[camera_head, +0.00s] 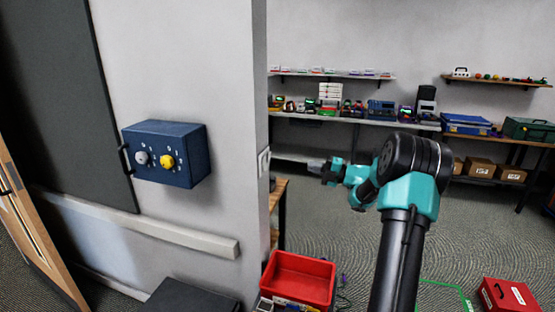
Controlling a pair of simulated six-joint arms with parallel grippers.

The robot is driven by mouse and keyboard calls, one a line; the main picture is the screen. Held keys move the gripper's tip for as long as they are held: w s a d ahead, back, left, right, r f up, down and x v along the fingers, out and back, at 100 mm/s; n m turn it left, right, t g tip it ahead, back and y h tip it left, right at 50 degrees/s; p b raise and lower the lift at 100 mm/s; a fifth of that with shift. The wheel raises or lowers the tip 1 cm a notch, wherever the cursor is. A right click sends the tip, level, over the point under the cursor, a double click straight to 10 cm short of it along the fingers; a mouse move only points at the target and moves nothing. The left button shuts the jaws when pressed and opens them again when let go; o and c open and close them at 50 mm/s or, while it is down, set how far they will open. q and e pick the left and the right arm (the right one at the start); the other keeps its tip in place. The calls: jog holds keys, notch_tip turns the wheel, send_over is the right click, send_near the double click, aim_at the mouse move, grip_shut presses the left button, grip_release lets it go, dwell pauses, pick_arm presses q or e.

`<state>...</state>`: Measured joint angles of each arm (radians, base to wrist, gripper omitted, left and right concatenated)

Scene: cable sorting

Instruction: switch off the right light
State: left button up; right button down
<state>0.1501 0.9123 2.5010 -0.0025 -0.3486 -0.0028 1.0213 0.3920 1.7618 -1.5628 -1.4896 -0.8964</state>
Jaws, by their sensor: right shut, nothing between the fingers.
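A white switch plate (264,162) is on the narrow end face of the grey wall, right of the blue box. My right gripper (276,158) points left at this plate. Its thin fingers are shut and empty, with their tips at or very near the plate; I cannot tell if they touch it. The state of the switch is too small to make out. No lamp is clearly visible. My left gripper is not in view.
A blue box (180,176) with a grey knob (142,157) and a yellow knob (167,161) hangs on the wall. Loaded shelves (350,121) line the back wall.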

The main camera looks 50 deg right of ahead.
aim_at(270, 156)
jog(key=shift+w+a, duration=0.1)
jog(key=x, duration=1.3)
jog(key=shift+w+a, duration=0.1)
jog(key=shift+w, duration=0.3)
